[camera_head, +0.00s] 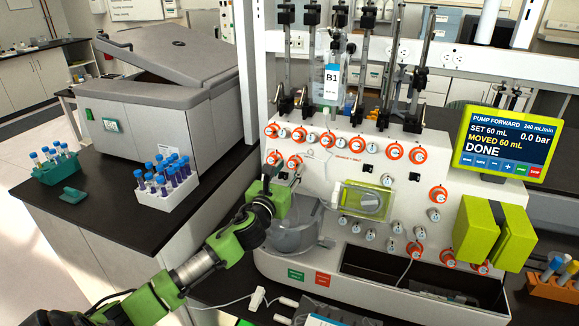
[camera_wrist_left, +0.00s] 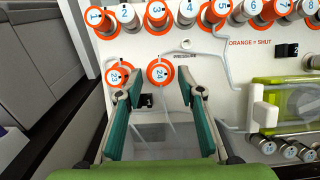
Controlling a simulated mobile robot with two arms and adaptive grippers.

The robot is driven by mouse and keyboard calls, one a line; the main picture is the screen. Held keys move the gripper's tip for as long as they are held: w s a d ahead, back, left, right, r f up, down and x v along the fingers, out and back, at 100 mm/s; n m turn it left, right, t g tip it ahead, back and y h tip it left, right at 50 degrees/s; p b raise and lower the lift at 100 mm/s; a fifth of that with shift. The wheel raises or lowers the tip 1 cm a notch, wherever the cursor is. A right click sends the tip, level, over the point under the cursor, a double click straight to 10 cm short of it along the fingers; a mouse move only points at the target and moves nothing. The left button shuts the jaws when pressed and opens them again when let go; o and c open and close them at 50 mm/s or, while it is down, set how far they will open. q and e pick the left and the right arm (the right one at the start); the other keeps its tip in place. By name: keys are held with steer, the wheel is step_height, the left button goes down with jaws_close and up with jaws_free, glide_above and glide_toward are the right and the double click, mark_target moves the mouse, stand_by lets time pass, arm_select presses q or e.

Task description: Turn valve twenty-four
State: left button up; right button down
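The cell processor's white panel (camera_head: 330,140) carries numbered valves, several with orange rings. Two orange-ringed valves sit below the top row at the panel's left: the left one (camera_wrist_left: 117,76) and the right one (camera_wrist_left: 160,72). Their numbers are too small to read surely, so I cannot tell which valve is twenty-four. In the head view, my left gripper (camera_head: 283,179) is just below these two valves. In the left wrist view, the gripper (camera_wrist_left: 160,88) is open and empty, its teal-padded fingers pointing toward the panel. The right one of the two valves appears between the fingertips, apparently untouched. My right gripper is not in view.
A clear bowl-like vessel (camera_head: 296,232) stands below my left gripper. A yellow-green pump cover (camera_head: 366,200) is to the right. The screen (camera_head: 506,143) reads "DONE", 0.0 bar. A white tube rack (camera_head: 168,192) and a grey centrifuge (camera_head: 165,100) stand on the left bench.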

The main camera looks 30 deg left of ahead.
arm_select(q)
steer(key=shift+w+a, duration=0.1)
steer(key=shift+w, duration=0.3)
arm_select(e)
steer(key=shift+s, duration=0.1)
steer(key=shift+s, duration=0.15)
arm_select(q)
jaws_close()
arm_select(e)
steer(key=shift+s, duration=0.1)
